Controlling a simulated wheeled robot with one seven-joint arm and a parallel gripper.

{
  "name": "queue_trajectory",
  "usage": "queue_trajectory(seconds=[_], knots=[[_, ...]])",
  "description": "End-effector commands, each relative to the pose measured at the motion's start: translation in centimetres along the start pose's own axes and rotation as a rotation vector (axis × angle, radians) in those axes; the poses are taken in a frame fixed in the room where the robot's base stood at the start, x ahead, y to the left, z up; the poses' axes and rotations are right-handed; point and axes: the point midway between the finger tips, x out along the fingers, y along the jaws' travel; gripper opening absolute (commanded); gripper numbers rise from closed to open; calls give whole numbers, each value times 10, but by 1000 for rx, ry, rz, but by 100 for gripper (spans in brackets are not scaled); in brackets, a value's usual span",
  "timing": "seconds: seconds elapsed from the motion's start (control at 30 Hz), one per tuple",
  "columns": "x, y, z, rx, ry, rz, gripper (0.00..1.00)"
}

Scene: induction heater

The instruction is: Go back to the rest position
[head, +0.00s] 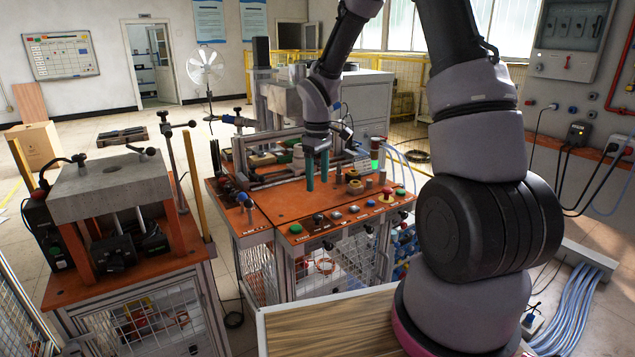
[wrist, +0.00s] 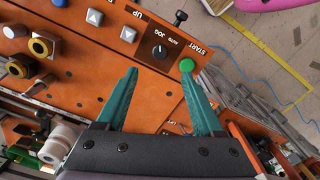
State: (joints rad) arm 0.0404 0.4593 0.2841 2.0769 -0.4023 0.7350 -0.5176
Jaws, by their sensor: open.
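My gripper (head: 317,170) hangs above the orange top of the induction heater bench (head: 262,215) in the head view, fingers pointing down. In the wrist view its two teal fingers (wrist: 160,100) are spread apart with nothing between them. The orange control panel lies beyond the fingertips there, with a green start button (wrist: 187,66) close to the right fingertip and a black auto/jog knob (wrist: 160,52) between the fingers. I cannot tell from these views whether the right fingertip touches the green button.
A press-like machine (head: 120,185) stands on a separate orange table at the left. A red emergency button (head: 387,193) and a lit green lamp (head: 375,165) are on the bench's right side. Fixtures (head: 262,160) rise behind my gripper. A wood-topped surface (head: 330,325) lies in front.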

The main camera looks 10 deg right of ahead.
Motion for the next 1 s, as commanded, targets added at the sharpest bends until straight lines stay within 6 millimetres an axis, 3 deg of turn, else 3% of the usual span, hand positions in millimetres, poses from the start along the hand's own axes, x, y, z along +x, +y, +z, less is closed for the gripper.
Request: queue_trajectory(seconds=[0.17, 0.27, 0.47, 0.7, 1.0], knots=[[-4, 0, 1, 8, 4, 4, 69], [-22, 2, 7, 50, 21, 22, 69], [-98, -1, 38, 246, 109, 82, 69], [-181, -22, 89, 522, 263, 108, 69], [-251, -66, 159, 840, 495, 46, 69]])
